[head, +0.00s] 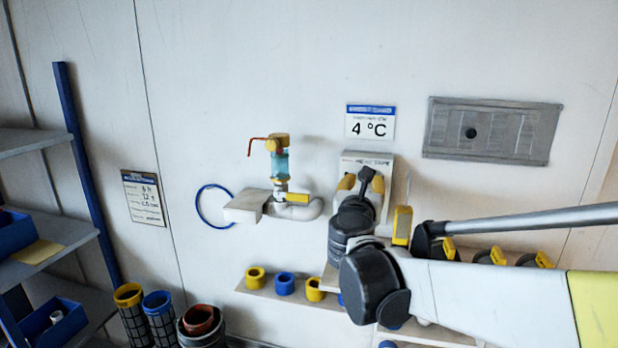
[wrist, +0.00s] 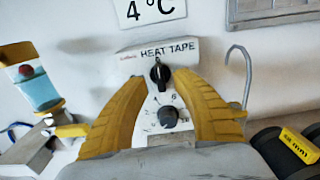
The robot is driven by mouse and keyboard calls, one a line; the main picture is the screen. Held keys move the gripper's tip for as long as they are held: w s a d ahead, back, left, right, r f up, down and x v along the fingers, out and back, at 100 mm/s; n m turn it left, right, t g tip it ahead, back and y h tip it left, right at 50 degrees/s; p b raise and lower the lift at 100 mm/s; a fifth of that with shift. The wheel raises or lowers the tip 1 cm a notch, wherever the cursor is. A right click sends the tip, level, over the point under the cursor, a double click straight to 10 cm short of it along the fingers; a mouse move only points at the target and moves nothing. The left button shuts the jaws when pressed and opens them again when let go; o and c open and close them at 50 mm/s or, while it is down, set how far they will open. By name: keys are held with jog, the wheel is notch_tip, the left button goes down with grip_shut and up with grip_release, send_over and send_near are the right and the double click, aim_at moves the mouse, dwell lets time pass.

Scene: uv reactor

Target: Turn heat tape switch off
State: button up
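The white heat tape box (wrist: 182,55) is on the wall, labelled "HEAT TAPE". It carries a black knob switch (wrist: 160,73) near the top, its pointer about upright, and a second dark dial (wrist: 168,116) below. In the head view the box (head: 385,161) is partly hidden behind my arm. My gripper (wrist: 168,82) has its two yellow fingers spread apart on either side of the knob and dial, with nothing between them that I can see held. It also shows in the head view (head: 361,184). Whether the fingertips touch the box is unclear.
A "4 °C" sign (head: 370,122) hangs above the box. A valve with a blue sight glass (head: 280,163) stands out from the wall to the left. A metal hook (wrist: 240,75) is close on the right. A shelf with yellow and blue rings (head: 285,284) is below.

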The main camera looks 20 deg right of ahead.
jog(key=v, duration=0.9)
jog(key=shift+s, duration=0.15)
